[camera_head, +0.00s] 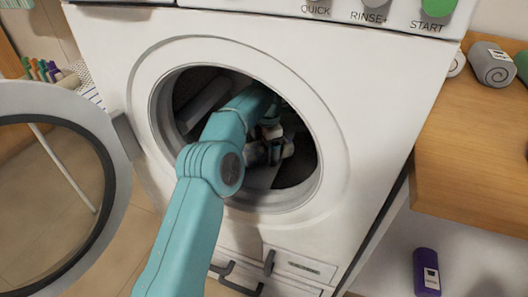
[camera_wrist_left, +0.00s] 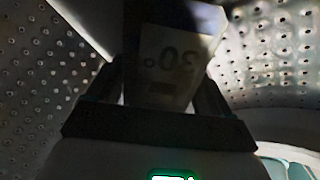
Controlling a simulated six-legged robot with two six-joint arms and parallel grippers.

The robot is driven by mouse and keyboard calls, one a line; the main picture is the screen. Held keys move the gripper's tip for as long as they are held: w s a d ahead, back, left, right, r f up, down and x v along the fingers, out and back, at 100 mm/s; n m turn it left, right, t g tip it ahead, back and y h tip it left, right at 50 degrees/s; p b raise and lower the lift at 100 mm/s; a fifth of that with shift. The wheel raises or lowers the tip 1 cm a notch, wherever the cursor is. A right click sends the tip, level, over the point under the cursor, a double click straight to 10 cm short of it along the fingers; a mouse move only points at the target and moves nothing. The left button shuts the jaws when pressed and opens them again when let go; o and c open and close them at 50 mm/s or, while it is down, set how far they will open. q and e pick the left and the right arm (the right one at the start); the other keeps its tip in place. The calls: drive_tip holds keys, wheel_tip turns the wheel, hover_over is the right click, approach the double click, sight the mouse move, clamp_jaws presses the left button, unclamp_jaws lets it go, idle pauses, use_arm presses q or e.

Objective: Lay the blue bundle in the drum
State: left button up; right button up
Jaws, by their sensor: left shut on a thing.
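My left gripper (camera_head: 272,150) is inside the open drum (camera_head: 200,105) of the white washing machine, and my arm passes through the round opening. In the left wrist view the gripper (camera_wrist_left: 163,88) is shut on a dark bundle (camera_wrist_left: 165,38) with a pale tag reading 30°, upside down. The bundle looks nearly black in the shadow, with a faint blue tint at its top. The perforated drum wall (camera_wrist_left: 40,75) shows on both sides of it. Whether the bundle touches the drum is hidden. My right gripper is not in view.
The round door (camera_head: 112,150) stands open at the left. A wooden shelf (camera_head: 470,150) at the right bears a grey roll (camera_head: 492,65) and a green one (camera_head: 523,66). A purple item with a white label (camera_head: 427,270) is below the shelf. Several coloured objects (camera_head: 42,70) stand at the far left.

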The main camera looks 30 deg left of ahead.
use_arm(q)
drive_tip(key=shift+s+a+r, duration=0.1)
drive_tip(key=shift+r, duration=0.05)
drive_tip(key=shift+f, duration=0.25)
drive_tip(key=o, duration=1.2)
drive_tip(key=shift+c, duration=0.2)
drive_tip(key=shift+r, duration=0.1)
wheel_tip(320, 180, up, 8)
drive_tip(key=p, duration=0.5)
drive_tip(key=shift+f, duration=0.2)
